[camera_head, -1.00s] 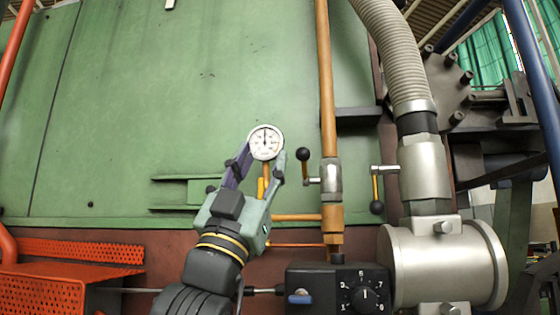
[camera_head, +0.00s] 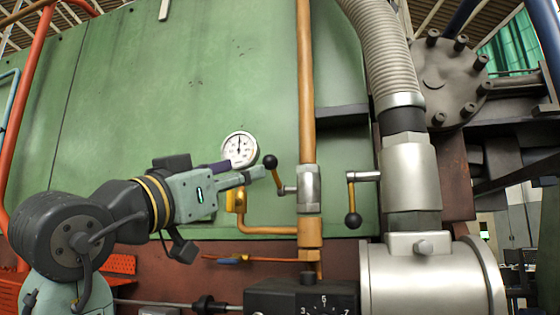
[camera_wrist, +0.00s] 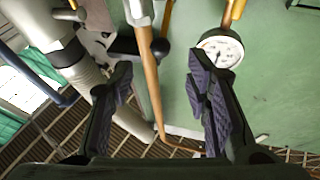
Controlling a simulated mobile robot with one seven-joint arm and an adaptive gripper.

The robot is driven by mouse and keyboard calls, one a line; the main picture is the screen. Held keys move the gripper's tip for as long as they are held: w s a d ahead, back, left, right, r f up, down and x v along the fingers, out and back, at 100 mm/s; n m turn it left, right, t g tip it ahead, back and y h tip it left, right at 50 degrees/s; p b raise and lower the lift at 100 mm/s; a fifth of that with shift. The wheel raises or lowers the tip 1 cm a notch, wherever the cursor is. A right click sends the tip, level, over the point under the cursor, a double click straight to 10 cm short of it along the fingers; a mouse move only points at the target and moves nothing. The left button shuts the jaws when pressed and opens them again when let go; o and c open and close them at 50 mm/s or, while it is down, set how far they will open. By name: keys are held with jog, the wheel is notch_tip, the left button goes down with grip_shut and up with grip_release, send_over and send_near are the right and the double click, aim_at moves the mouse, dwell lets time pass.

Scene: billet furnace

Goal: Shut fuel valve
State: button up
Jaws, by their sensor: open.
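A silver valve body (camera_head: 309,188) sits on the vertical orange pipe (camera_head: 306,85). Its short lever slants up and left to a black ball knob (camera_head: 270,161). My gripper (camera_head: 254,170) is open, pointing right, with its fingertips close beside that knob; contact cannot be told. In the wrist view, the black knob (camera_wrist: 159,47) shows ahead, between the directions of the open fingers, near the orange pipe (camera_wrist: 148,75). A second valve on the thick grey pipe (camera_head: 410,175) has a lever hanging down to a black ball (camera_head: 353,220). No label tells which is the fuel valve.
A round gauge (camera_head: 239,149) stands just behind my fingers, and also shows by the right finger in the wrist view (camera_wrist: 220,48). A black box with a dial (camera_head: 322,308) lies below the orange pipe. The green wall (camera_head: 160,100) is open at upper left.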

aim_at(266, 165)
jog(key=p+x, duration=0.4)
jog(key=x, duration=0.6)
jog(key=shift+c, duration=0.4)
grip_shut()
